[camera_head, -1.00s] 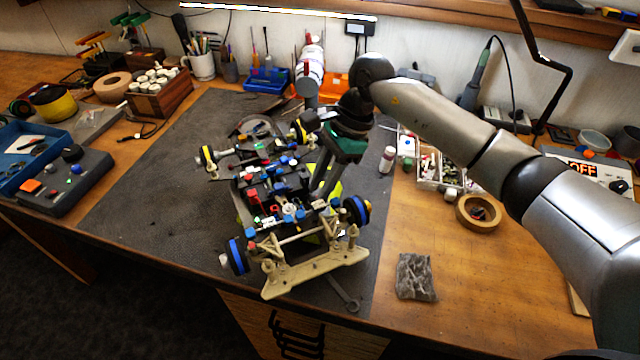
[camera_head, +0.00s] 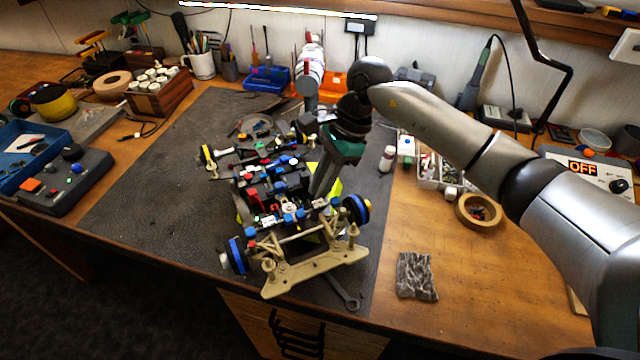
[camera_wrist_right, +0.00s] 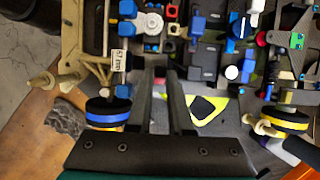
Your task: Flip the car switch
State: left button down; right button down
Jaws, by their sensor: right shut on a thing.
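The RC car (camera_head: 285,190) stands on the dark mat without a body shell, its electronics and several small coloured parts exposed. My right gripper (camera_head: 318,190) reaches down over the car's right side in the head view. In the right wrist view my right gripper (camera_wrist_right: 160,78) has its two fingers close together at the edge of the chassis. A small red part (camera_wrist_right: 160,72), which looks like the car switch, shows between the fingertips. The fingers partly hide it, so its on or off position cannot be told. My left gripper is not in view.
Blue-and-yellow wheels (camera_head: 237,255) and a cream bumper (camera_head: 315,272) stick out around the car. A wrench (camera_head: 345,295) lies near the mat's front edge. A small white bottle (camera_head: 387,160) stands right of the gripper. The mat (camera_head: 150,220) is clear on the left.

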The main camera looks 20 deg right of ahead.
jog(key=shift+a+r+h, duration=0.15)
jog(key=shift+a+h, duration=0.2)
jog(key=shift+h, duration=0.65)
jog(key=shift+a+t+h, duration=0.3)
jog(key=shift+h, duration=0.9)
jog(key=c, duration=1.1)
grip_release()
jog(key=shift+s, duration=0.1)
